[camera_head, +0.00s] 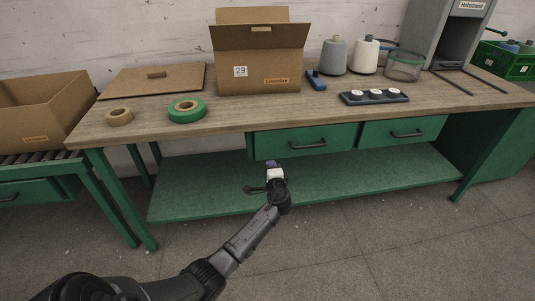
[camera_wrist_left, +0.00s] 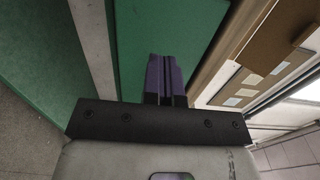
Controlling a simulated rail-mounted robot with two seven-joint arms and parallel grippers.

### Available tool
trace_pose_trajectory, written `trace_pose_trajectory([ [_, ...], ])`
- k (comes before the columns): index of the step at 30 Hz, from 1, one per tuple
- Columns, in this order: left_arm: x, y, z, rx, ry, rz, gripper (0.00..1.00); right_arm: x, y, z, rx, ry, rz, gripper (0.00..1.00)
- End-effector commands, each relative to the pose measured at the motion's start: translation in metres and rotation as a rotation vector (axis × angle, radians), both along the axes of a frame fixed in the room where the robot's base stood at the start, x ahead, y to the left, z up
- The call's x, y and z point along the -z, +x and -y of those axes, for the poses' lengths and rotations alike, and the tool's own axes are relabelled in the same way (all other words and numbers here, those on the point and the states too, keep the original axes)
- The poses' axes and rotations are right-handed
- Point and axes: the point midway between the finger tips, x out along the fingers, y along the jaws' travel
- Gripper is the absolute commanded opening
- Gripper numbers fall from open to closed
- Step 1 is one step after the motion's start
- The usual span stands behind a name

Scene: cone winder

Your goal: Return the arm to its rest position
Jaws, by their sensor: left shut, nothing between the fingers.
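My left arm comes in from the lower left of the head view. Its gripper (camera_head: 273,168) is in front of the workbench (camera_head: 225,112), below the tabletop's front edge and near the green drawers. In the left wrist view the purple fingers of the left gripper (camera_wrist_left: 164,75) are together with nothing between them. Green bench panels show behind the fingers. My right gripper is in neither view.
The bench holds an open cardboard box (camera_head: 260,72), tape rolls (camera_head: 187,110), yarn cones (camera_head: 333,56), a dark tray (camera_head: 374,97) and a glass bowl (camera_head: 403,66). A green lower shelf (camera_head: 345,178) lies below the drawers. The floor in front is clear.

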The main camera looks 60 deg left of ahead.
Motion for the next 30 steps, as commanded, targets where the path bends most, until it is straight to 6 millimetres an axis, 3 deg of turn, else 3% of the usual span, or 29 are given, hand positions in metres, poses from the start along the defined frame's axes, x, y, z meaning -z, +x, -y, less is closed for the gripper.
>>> trace_pose_trajectory([
  [6, -0.003, -0.015, 0.034, -0.001, 0.0, 0.001, 0.0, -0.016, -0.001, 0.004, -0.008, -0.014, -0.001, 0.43],
  [12, -0.002, -0.022, 0.053, 0.0, 0.001, 0.0, 0.0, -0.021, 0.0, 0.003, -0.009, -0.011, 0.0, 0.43],
  [26, -0.001, -0.026, 0.059, -0.007, -0.007, 0.019, 0.0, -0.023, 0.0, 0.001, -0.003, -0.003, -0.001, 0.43],
  [30, 0.013, -0.04, 0.055, -0.101, -0.133, 0.084, 0.0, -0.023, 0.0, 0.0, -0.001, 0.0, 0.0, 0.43],
])
